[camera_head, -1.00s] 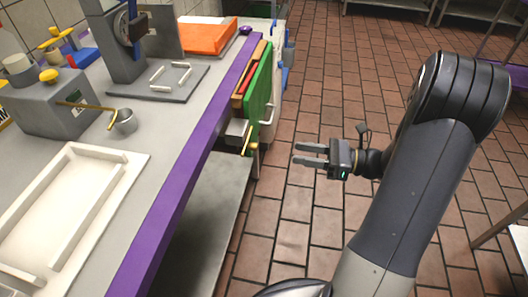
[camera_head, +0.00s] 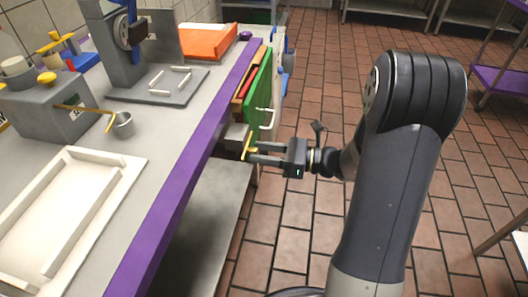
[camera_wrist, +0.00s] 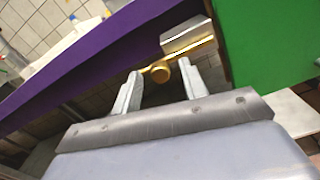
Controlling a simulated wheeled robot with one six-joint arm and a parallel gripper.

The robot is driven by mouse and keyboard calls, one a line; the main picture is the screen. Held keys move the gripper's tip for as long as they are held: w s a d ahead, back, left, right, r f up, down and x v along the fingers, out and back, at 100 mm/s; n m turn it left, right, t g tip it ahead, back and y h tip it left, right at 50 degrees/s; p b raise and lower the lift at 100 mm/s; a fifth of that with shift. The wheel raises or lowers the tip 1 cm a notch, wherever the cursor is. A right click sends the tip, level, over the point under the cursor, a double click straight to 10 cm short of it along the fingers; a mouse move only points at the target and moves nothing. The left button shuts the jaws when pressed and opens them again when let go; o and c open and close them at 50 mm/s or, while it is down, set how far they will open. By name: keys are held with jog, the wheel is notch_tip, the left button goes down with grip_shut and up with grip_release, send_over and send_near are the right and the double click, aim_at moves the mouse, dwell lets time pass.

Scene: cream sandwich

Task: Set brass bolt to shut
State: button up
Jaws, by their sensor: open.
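The brass bolt (camera_wrist: 160,72) shows in the wrist view as a gold bar with a round knob, on a grey block (camera_wrist: 187,36) beside a green panel. In the head view the brass bolt (camera_head: 248,143) is at the counter's front edge, left of the green panel (camera_head: 257,97). My gripper (camera_head: 266,151) is open with its fingertips at the bolt. In the wrist view my gripper (camera_wrist: 160,88) has one finger on each side of the knob. I cannot tell whether the fingers touch it.
The counter's purple edge (camera_head: 186,170) runs beside my gripper, with a grey lower shelf (camera_head: 200,220) below. A white tray (camera_head: 50,225), a metal cup (camera_head: 122,124) and an orange box (camera_head: 208,42) stand on the counter.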

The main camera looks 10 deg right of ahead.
grip_shut()
dwell(0.3)
jog(key=shift+w+d+p, duration=0.25)
jog(key=shift+w, duration=0.35)
jog(key=shift+w+d+p, duration=0.2)
jog(key=shift+w+p, duration=0.05)
jog(key=shift+w, duration=0.4)
jog(key=shift+w+d+p, duration=0.25)
jog(key=shift+w, duration=0.35)
grip_release()
